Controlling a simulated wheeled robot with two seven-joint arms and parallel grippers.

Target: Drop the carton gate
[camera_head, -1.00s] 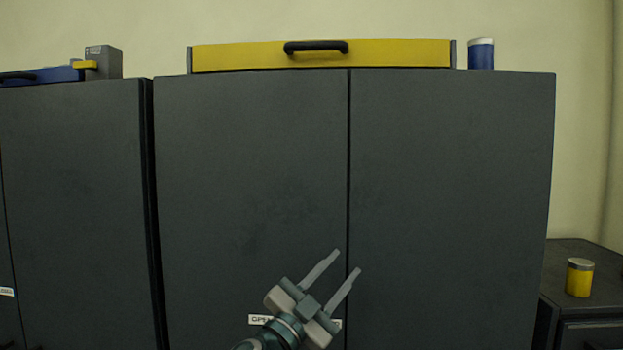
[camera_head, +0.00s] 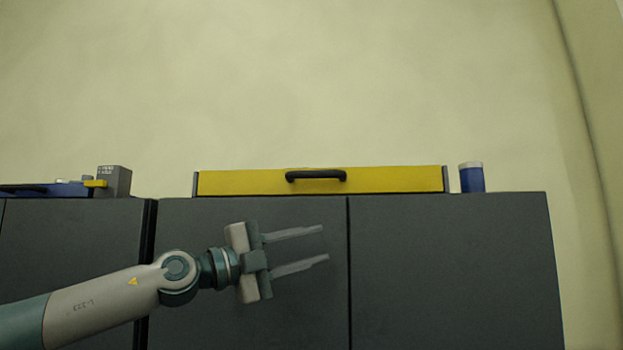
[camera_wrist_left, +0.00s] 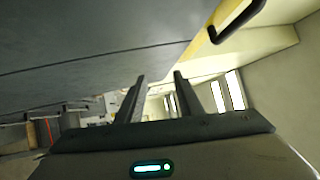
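The carton gate appears to be the yellow panel (camera_head: 240,182) with a black handle (camera_head: 316,175), standing upright along the top of the dark cabinet in the head view. In the left wrist view the black handle (camera_wrist_left: 236,20) shows at the top right, beside the panel's yellow edge (camera_wrist_left: 199,45). My left gripper (camera_head: 325,243) is open and empty, in front of the cabinet doors, below the panel and apart from it. Its two fingers also show apart in the left wrist view (camera_wrist_left: 160,80). My right gripper is not in view.
The dark cabinet (camera_head: 450,270) fills the lower part of the head view. A blue can with a pale top (camera_head: 471,178) stands right of the panel. A grey box (camera_head: 114,181) and a blue panel (camera_head: 60,190) sit at the left. The wall above is clear.

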